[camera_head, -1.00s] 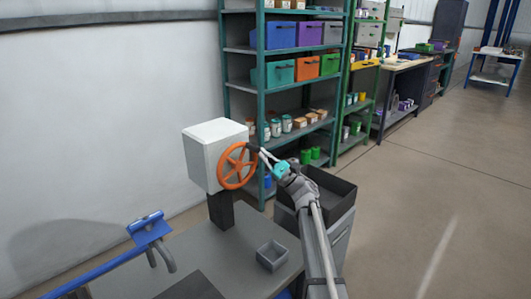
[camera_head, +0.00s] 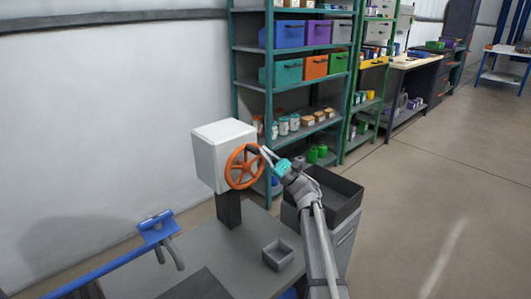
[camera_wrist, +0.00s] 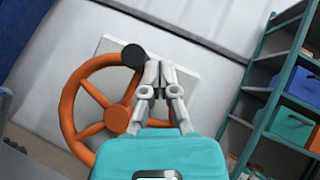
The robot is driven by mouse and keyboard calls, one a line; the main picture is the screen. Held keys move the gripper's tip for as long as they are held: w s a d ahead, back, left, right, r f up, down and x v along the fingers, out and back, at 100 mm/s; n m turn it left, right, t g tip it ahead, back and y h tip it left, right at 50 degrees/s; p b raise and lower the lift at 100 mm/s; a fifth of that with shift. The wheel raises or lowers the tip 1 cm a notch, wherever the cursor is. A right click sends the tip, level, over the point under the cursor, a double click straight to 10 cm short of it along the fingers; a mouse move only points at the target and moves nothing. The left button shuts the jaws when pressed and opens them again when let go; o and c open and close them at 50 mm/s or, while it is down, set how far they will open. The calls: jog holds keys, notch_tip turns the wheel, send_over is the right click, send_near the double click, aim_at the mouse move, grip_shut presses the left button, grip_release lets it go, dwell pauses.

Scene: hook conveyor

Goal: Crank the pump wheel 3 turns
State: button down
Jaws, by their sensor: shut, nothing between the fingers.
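The orange pump wheel (camera_head: 243,168) is mounted on the side of a white box (camera_head: 222,146) on a dark post. The wheel also shows in the wrist view (camera_wrist: 72,105), with a black crank knob (camera_wrist: 133,56) at the upper right of its rim. My gripper (camera_head: 264,150) reaches in from the right, close to the top right of the wheel. In the wrist view my gripper (camera_wrist: 160,66) has its fingers together, just right of the knob. Nothing shows between them. I cannot tell whether the fingers touch the knob.
The post stands on a grey table (camera_head: 215,255) with a small grey bin (camera_head: 278,255). A dark open tray (camera_head: 335,195) stands right of the table, under my arm. A blue bar (camera_head: 105,263) crosses the lower left. Green shelves (camera_head: 270,100) stand behind.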

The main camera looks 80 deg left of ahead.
dwell(0.3)
jog(key=w+f+b, duration=0.4)
jog(key=w, duration=0.8)
jog(key=shift+w+a, duration=0.3)
